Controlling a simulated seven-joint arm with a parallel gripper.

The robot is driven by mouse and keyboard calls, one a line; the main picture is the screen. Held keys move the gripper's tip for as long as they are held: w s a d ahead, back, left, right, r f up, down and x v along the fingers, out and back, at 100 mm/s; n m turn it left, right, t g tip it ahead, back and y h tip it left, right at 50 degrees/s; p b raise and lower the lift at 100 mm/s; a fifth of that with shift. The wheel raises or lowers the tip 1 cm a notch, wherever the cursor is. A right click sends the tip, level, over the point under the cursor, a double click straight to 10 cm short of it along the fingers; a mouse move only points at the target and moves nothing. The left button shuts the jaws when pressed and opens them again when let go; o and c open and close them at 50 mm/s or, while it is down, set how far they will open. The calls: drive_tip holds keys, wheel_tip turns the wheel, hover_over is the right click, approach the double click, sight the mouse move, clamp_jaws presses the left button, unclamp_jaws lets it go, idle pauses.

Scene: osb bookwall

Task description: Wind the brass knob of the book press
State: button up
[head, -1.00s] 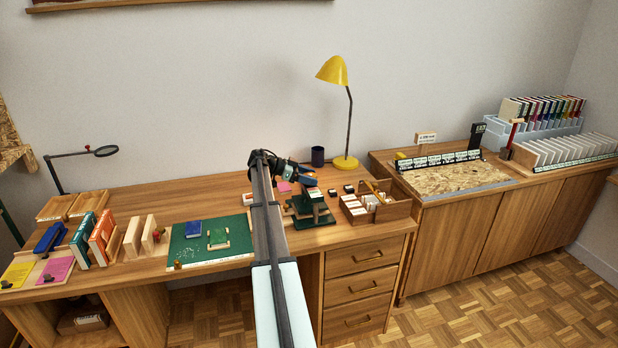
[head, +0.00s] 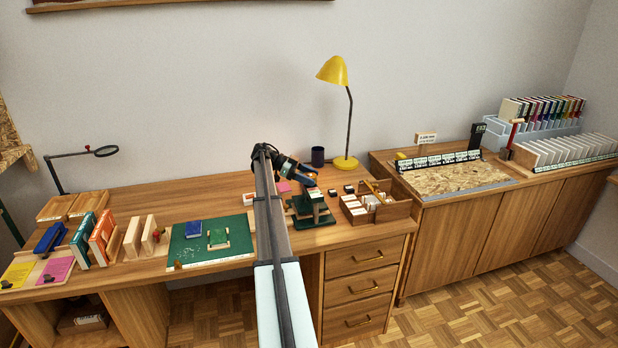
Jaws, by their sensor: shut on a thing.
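The book press (head: 303,213), dark green with a lighter block in it, stands on the desk right of my arm. My gripper (head: 309,180) is directly above the press and points down at its top. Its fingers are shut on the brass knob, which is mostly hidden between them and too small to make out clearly. Part of the press's left side is close behind my arm.
A wooden box of cards (head: 375,207) stands close right of the press. A yellow lamp (head: 345,120) and a dark cup (head: 318,156) stand behind.

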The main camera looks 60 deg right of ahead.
sight(306, 174)
drive_tip(key=shift+f, duration=0.1)
drive_tip(key=o, duration=1)
drive_tip(key=shift+c, duration=0.2)
drive_tip(key=v, duration=0.7)
drive_tip(key=shift+w, duration=0.25)
